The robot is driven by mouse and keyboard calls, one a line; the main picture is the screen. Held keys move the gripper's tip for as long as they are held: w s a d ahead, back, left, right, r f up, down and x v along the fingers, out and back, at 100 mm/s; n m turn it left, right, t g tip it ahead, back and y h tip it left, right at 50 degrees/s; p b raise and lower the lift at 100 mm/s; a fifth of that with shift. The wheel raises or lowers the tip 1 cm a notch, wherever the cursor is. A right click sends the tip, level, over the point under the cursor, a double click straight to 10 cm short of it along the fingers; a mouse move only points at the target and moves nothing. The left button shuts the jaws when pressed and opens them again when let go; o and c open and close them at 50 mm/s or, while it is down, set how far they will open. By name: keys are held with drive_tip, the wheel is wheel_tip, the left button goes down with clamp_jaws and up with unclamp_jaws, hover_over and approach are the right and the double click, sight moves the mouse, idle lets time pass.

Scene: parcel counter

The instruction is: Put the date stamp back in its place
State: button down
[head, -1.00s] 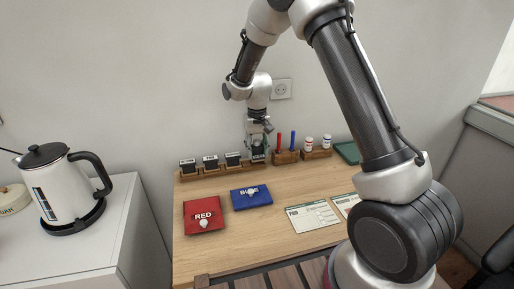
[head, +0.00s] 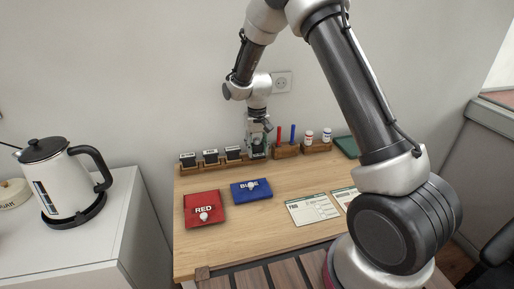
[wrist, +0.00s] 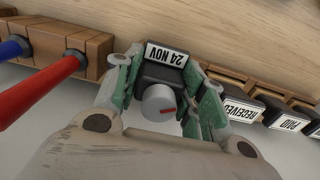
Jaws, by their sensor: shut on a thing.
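My gripper (wrist: 165,95) is shut on the date stamp (wrist: 164,72), a dark block with a white "24 NOV" label and a round grey knob with a red mark. The green-lined fingers are on both sides of it. The stamp rack (head: 211,169) is a wooden strip along the back of the counter. My gripper (head: 257,153) is at its right end, in line with the other stamps. The wrist view shows the "RECEIVED" stamp (wrist: 241,110) and the "PAID" stamp (wrist: 289,121) beside it. The date stamp's underside is hidden, so I cannot tell whether it touches the rack.
A wooden pen block (wrist: 92,47) with red and blue markers stands close on the gripper's other side. A holder with white bottles (head: 316,147) is further right. Red (head: 205,208) and blue (head: 252,190) pads and paper forms (head: 312,210) lie in front.

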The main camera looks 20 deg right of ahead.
sight(257, 139)
drive_tip(key=c, duration=1.1)
unclamp_jaws()
drive_tip(key=shift+o, duration=0.2)
drive_tip(key=shift+r, duration=2.6)
drive_tip(key=o, duration=0.6)
drive_tip(key=shift+c, duration=0.2)
